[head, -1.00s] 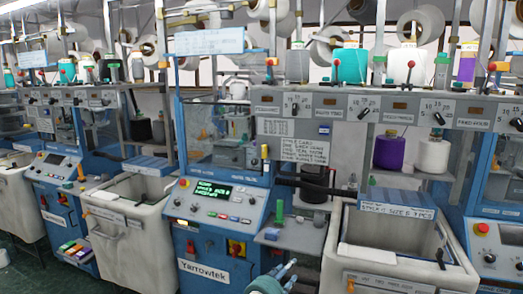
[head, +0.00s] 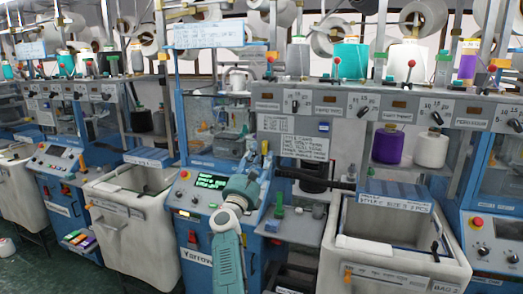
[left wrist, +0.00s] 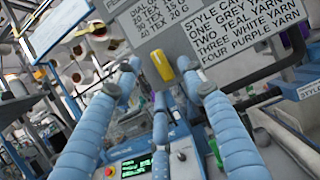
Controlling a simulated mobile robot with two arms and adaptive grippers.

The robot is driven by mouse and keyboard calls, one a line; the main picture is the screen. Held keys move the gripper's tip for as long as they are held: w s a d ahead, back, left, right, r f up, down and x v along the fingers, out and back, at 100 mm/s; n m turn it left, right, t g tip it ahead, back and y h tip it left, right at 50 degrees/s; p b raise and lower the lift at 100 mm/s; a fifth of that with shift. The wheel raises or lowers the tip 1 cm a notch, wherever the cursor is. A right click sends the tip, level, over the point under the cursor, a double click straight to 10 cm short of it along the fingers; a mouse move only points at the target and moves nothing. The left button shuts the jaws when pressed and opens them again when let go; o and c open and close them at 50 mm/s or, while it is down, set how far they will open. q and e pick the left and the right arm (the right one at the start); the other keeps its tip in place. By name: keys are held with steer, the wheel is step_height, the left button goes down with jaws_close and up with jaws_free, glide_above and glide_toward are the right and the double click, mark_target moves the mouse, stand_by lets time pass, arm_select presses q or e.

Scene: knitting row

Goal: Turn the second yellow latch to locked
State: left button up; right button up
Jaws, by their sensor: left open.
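A yellow latch (left wrist: 162,65) shows in the left wrist view at the lower edge of a grey panel. It is close to upright, slightly tilted. My left gripper (left wrist: 158,98) is open, with one pale blue finger on each side below the latch; I cannot tell whether they touch it. In the head view my left gripper (head: 259,152) is raised in front of the blue machine's corner post and largely hides the latch there. My right gripper is not in view.
A control panel with a green display (head: 209,180) lies left of my arm. A black bar (head: 315,180) juts out to the right. A large white bin (head: 385,245) stands at right, another bin (head: 130,205) at left. A printed style card (head: 304,147) hangs beside the post.

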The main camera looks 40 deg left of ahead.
mark_target(266, 146)
arm_select(q)
steer(key=shift+x, duration=1.4)
steer(key=shift+c, duration=0.5)
jaws_close()
